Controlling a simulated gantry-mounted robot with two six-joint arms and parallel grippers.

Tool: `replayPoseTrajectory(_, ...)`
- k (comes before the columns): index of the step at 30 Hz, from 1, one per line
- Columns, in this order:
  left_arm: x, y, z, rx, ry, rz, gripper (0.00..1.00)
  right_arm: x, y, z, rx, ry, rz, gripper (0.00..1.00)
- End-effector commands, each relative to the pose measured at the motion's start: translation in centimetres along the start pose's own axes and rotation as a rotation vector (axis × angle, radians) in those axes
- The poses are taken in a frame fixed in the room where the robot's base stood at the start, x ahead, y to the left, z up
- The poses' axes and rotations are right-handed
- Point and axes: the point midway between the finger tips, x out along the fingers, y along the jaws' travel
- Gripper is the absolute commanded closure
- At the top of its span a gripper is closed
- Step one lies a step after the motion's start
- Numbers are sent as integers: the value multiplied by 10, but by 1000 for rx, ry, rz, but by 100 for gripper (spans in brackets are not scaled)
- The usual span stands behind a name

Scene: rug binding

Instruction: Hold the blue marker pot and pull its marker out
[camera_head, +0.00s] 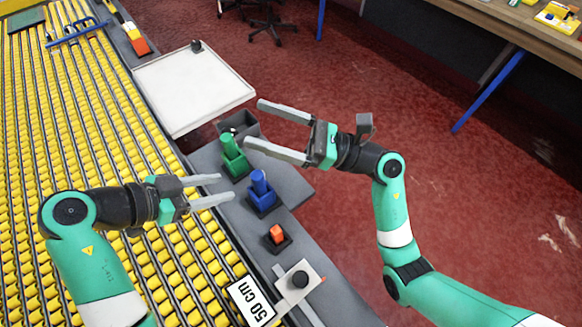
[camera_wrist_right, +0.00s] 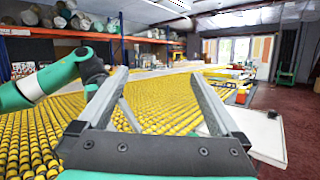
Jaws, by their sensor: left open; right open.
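The blue marker pot (camera_head: 264,204) stands on the dark grey ledge beside the roller bed, with the blue marker (camera_head: 259,181) upright in it. My left gripper (camera_head: 227,187) is open and empty, just left of the blue pot, its fingers pointing at it without visible contact. My right gripper (camera_head: 253,123) is open and empty, above and behind the blue pot, near the grey bin. In the right wrist view my right gripper's open fingers (camera_wrist_right: 159,74) point over the yellow rollers; the blue pot does not show there.
A green pot with a green marker (camera_head: 230,144) stands just behind the blue pot, near a grey bin (camera_head: 252,128). An orange block (camera_head: 277,234) in a dark holder is in front. A white tray (camera_head: 190,88) lies farther back. Yellow rollers (camera_head: 100,130) fill the left.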

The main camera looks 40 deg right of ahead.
Motion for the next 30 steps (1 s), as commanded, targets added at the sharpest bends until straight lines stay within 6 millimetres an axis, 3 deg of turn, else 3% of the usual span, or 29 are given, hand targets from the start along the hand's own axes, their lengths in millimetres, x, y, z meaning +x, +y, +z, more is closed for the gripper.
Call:
replayPoseTrajectory(1, 0, 0, 0, 0, 0, 0, 50, -10, -7, -33, -30, 106, -14, 0)
replayPoseTrajectory(3, 0, 0, 0, 0, 0, 0, 50, -27, -13, -76, -69, 256, -20, 0)
replayPoseTrajectory(6, 0, 0, 0, 0, 0, 0, 50, -55, -18, -129, -96, 443, -15, 0)
replayPoseTrajectory(10, 0, 0, 0, 0, 0, 0, 50, -87, -18, -175, -104, 615, 2, 0)
replayPoseTrajectory(14, 0, 0, 0, 0, 0, 0, 50, -104, -16, -196, -101, 697, 17, 0)
replayPoseTrajectory(20, 0, 0, 0, 0, 0, 0, 50, -107, -16, -199, -101, 712, 20, 0)
replayPoseTrajectory(26, 0, 0, 0, 0, 0, 0, 50, -100, -16, -204, -100, 710, 22, 0)
replayPoseTrajectory(30, 0, 0, 0, 0, 0, 0, 50, -83, -15, -218, -101, 711, 25, 0)
